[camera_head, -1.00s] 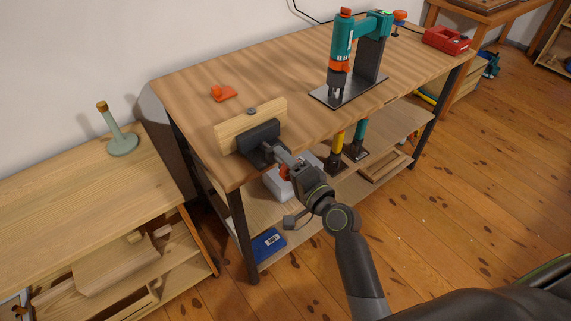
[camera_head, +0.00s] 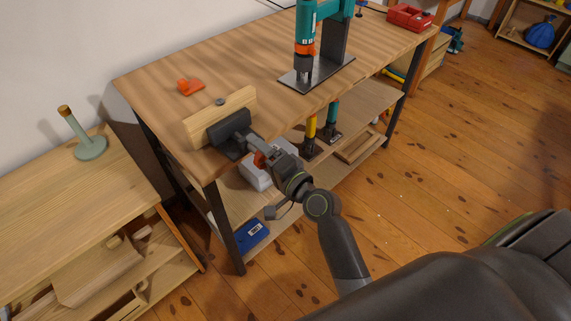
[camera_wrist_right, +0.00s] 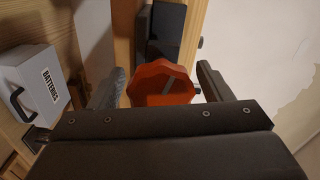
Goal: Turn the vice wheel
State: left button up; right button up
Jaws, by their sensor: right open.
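The vice (camera_head: 228,127) is dark grey and sits at the near left corner of the workbench (camera_head: 225,62), with a wooden board behind its front jaw. Its orange wheel (camera_head: 260,159) faces out from the bench edge and is partly hidden by my right gripper (camera_head: 265,150). In the right wrist view the lobed orange wheel (camera_wrist_right: 160,84) lies between the two spread fingers of my right gripper (camera_wrist_right: 161,86). Gaps show on both sides of it, so the gripper is open around or just in front of the wheel. My left gripper is out of view.
An orange piece (camera_head: 190,87) and a teal drill stand (camera_head: 308,40) are on the bench top. A grey batteries box (camera_wrist_right: 33,88) is on the shelf below. A lower wooden bench (camera_head: 70,210) stands at left. Floor to the right is clear.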

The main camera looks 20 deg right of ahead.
pick_arm(q)
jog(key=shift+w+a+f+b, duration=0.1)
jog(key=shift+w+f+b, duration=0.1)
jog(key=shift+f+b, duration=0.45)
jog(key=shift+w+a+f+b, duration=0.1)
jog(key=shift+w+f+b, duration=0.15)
jog(key=shift+b, duration=0.65)
pick_arm(e)
jog(key=v, duration=1.6)
jog(key=shift+s, duration=0.35)
jog(key=shift+r, duration=0.1)
